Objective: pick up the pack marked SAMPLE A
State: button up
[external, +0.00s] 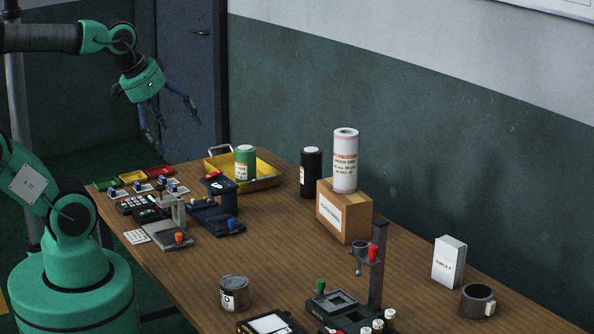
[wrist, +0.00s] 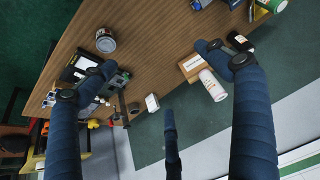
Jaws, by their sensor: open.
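The pack marked SAMPLE A (external: 448,262) is a white upright box near the wall at the right of the table. In the wrist view a small white box (wrist: 152,103), probably this pack, stands near the table edge; its print is too small to read there. My gripper (external: 180,138) is open and empty, high above the table's far left end, well away from the pack. In the wrist view its blue fingers (wrist: 157,72) are spread wide, with a third finger below the white box.
A grey mug (external: 477,301) stands right of the pack. A stand with a red knob (external: 373,253) is left of it. A cardboard box (external: 344,212) carries a pinkish-white roll (external: 345,160). A tin (external: 234,294) stands near the front. Bare tabletop lies between the tin and cardboard box.

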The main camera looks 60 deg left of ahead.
jog(key=shift+w+r, duration=0.1)
jog(key=w+d+r+m+p, duration=0.1)
jog(key=w+d+r+m, duration=0.1)
jog(key=w+m, duration=0.5)
jog(key=w+d+r+m+p, duration=0.2)
jog(key=w+d+r+m, duration=0.1)
jog(key=w, duration=0.8)
jog(key=m+g+p, duration=0.1)
jog(key=m+p, duration=0.5)
jog(key=m, duration=2)
send_over(446, 243)
jog(key=s, duration=0.3)
notch_tip(446, 243, down, 28)
jog(key=shift+s+d+r, duration=0.15)
jog(key=shift+d, duration=0.1)
jog(key=shift+n, duration=0.3)
jog(key=shift+b+x, duration=0.85)
jog(key=shift+x, duration=3.5)
